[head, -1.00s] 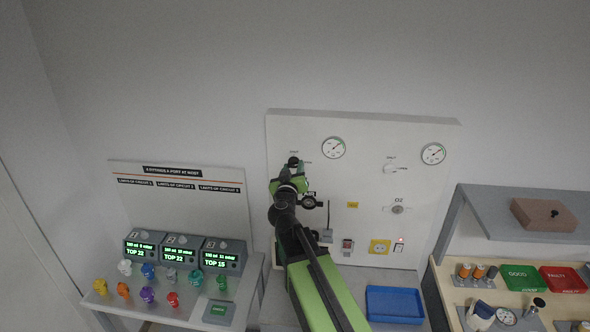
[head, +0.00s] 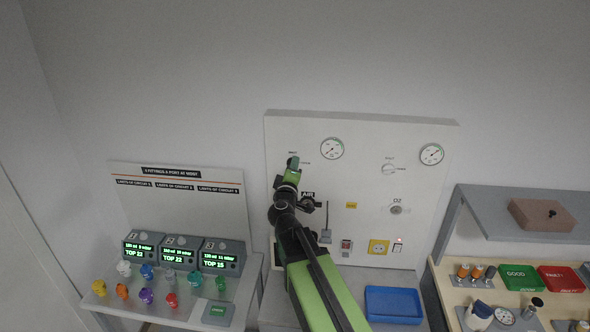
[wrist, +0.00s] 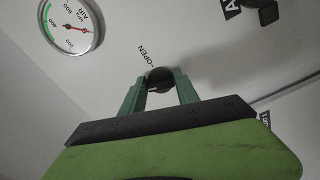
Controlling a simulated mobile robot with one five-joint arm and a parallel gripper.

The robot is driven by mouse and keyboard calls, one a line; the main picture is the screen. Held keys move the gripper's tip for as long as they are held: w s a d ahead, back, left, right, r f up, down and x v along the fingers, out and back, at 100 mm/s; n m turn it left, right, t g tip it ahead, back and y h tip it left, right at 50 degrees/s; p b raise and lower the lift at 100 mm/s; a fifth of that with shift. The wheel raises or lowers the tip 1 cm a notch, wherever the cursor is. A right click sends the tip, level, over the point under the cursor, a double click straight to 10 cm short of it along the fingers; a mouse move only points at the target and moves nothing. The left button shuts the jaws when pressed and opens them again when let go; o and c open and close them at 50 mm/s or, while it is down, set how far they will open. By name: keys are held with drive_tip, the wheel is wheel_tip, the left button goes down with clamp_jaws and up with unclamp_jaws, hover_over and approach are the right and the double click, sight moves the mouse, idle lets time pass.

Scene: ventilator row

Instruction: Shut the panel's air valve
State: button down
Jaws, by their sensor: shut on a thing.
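The panel (head: 370,225) stands against the back wall. Its air valve is a small dark round knob (wrist: 160,79) at the panel's upper left, with "OPEN" printed beside it in the wrist view. My gripper (head: 294,163) is at this knob, and in the wrist view (wrist: 160,85) its two green fingers are shut on it from both sides. The knob's handle direction is mostly hidden by the fingers. The air gauge (head: 332,148) is right of the valve; in the wrist view (wrist: 71,26) its red needle points away from the green band.
The O2 valve (head: 389,169) and O2 gauge (head: 431,154) are on the panel's right side. The air outlet (head: 307,204) lies just below my gripper. A blue tray (head: 394,305) stands below. Several coloured fittings (head: 147,295) are on the left bench.

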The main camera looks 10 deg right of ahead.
drive_tip(key=shift+n, duration=1.6)
drive_tip(key=shift+s, duration=0.1)
drive_tip(key=c, duration=0.9)
unclamp_jaws()
drive_tip(key=shift+r, duration=0.1)
